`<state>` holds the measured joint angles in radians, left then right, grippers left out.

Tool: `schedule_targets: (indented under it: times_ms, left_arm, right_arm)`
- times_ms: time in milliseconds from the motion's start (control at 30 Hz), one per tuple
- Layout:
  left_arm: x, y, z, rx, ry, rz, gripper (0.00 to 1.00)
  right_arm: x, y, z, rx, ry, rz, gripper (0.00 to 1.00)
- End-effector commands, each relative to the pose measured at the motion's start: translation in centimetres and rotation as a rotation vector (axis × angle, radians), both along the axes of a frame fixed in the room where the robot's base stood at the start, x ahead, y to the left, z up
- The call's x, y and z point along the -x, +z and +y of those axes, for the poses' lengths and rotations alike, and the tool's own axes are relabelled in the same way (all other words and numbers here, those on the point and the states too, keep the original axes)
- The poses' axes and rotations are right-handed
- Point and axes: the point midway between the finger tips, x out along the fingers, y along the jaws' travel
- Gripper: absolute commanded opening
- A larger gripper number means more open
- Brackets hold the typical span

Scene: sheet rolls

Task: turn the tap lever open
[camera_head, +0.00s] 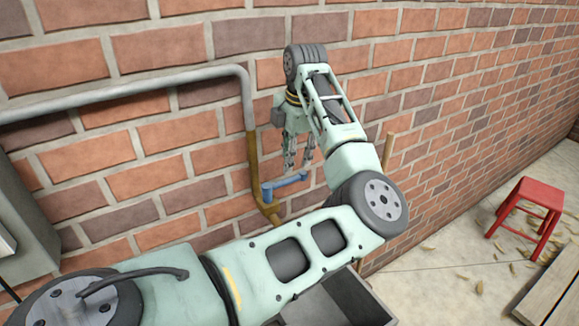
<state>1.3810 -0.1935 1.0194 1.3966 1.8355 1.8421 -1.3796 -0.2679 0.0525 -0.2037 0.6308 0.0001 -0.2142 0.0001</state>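The tap has a blue lever (285,185) at the lower end of a brassy pipe (254,160) on the brick wall. The lever points to the right from the pipe. My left gripper (298,164) hangs fingers down just above the lever. Its two fingers are apart, with a gap between them and nothing held. I cannot tell whether a fingertip touches the lever. My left arm crosses the front of the view and hides what lies below the tap. My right gripper is not in view.
A grey pipe (130,86) runs along the wall to the brassy pipe. A grey trough (340,302) stands below, partly hidden by my arm. A grey box (28,225) is at the left. A red stool (530,205) stands at the right beside wooden planks (553,290).

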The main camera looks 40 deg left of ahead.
Motion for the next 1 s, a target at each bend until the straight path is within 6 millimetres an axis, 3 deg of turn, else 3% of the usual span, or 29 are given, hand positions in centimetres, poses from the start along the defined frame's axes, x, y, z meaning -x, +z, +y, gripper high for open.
schedule_targets:
  times_ms: [233,367,467,733,833,1000]
  left_arm:
    - [0.0,-3.5,0.7,-0.001,0.002,0.007,0.32]
    - [-0.1,-5.4,1.1,-0.004,0.004,0.006,0.32]
    - [-0.2,-6.4,1.3,-0.004,0.004,0.004,0.32]
    - [-0.2,-7.1,1.4,-0.004,0.005,0.001,0.32]
    - [-0.2,-7.1,1.4,-0.005,0.006,0.002,0.3]
    - [-0.2,-7.1,1.4,-0.005,0.006,0.002,0.15]
  right_arm:
    - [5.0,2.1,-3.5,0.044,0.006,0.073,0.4]
    - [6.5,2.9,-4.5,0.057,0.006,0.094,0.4]
    - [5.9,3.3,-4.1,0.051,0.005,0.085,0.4]
    - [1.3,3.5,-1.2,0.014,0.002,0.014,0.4]
    - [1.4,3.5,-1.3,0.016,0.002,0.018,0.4]
    - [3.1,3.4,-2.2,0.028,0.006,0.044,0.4]
